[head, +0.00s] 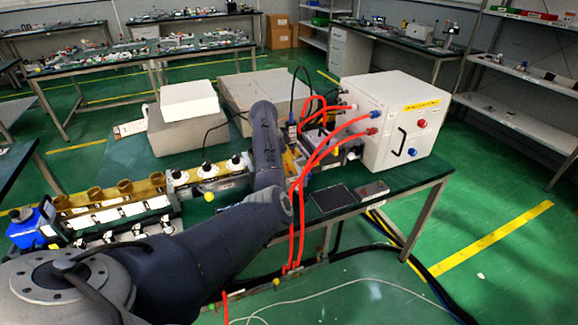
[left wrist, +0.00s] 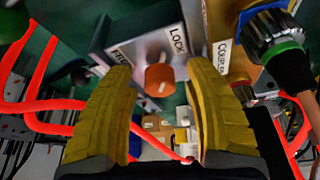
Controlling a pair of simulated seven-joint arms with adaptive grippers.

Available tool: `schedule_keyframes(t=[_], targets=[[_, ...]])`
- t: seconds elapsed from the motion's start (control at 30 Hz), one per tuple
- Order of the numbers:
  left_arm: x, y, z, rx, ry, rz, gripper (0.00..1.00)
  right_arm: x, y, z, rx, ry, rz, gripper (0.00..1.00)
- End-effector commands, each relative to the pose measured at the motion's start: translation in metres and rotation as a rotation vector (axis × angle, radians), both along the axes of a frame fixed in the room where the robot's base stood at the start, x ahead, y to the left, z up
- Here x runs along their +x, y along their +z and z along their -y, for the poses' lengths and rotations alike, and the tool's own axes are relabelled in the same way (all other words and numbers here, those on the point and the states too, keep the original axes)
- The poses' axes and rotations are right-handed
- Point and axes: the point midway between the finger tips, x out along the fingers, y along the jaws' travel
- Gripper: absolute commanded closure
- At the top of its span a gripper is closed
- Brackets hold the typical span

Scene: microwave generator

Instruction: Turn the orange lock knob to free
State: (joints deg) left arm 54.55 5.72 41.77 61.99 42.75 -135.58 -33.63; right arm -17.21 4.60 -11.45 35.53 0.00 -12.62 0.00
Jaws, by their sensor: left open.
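The orange lock knob (left wrist: 160,80) sits on a grey block in the left wrist view, with a pale line on its face. A LOCK label (left wrist: 177,40) is at its upper right, and a partly hidden label starting "FR" (left wrist: 98,59) is at its left. My left gripper (left wrist: 167,66) has its two ridged yellow fingers spread on either side of the knob in the picture. A gap shows on both sides, and I see no contact. In the head view, my left arm covers the knob's area. My right gripper does not show.
A white cabinet (head: 385,120) with red and blue connectors stands on the green table (head: 402,190). Red hoses (head: 302,195) hang beside my arm. Connector rows (head: 112,205) lie at the left. A grey cylindrical fitting with a green ring (left wrist: 275,42) is right of the knob.

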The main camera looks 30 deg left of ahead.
Motion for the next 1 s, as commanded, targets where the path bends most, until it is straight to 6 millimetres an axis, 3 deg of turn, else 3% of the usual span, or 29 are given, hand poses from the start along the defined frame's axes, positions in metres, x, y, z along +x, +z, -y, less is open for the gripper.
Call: schedule_keyframes(t=[0.1, 0.53, 1.0], targets=[[-0.0001, 0.0001, -0.0001, 0.0, 0.0, 0.0, 0.49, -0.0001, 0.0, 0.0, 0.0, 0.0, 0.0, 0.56], [-0.0001, 0.0002, 0.0001, 0.0, 0.0, 0.0, 0.99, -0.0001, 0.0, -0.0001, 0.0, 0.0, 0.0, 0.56], [0.0003, 0.0003, 0.001, -0.001, 0.017, 0.002, 1.0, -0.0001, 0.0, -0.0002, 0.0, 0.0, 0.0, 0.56]])
